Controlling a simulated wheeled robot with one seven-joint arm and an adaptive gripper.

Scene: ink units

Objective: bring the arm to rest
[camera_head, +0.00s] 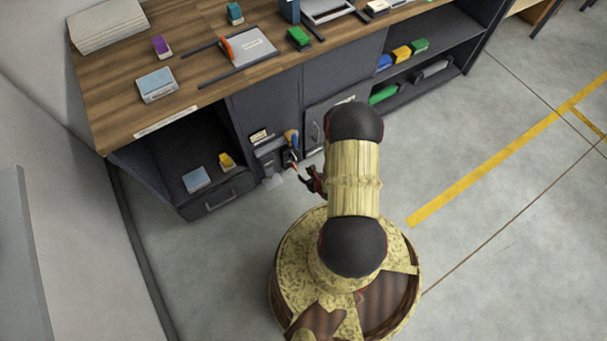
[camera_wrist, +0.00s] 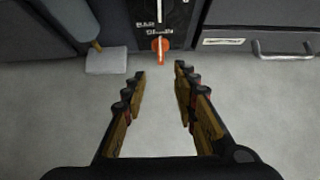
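My gripper (camera_wrist: 160,80) is open and empty in the wrist view, its two fingers apart over the grey floor (camera_wrist: 158,120). An orange-red knob or lever (camera_wrist: 160,46) on a dark panel lies just beyond the fingertips, not between them. In the head view my gripper (camera_head: 310,182) is small and partly hidden by my arm, low in front of the cabinet. My arm is bent forward from my round base toward the cabinet front.
A dark cabinet (camera_head: 270,100) with a wooden top (camera_head: 195,62) stands ahead, with ink units on top and on open shelves. A drawer with a handle (camera_wrist: 285,48) is right of the panel. A pale block (camera_wrist: 107,60) is at left. Floor at right is clear.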

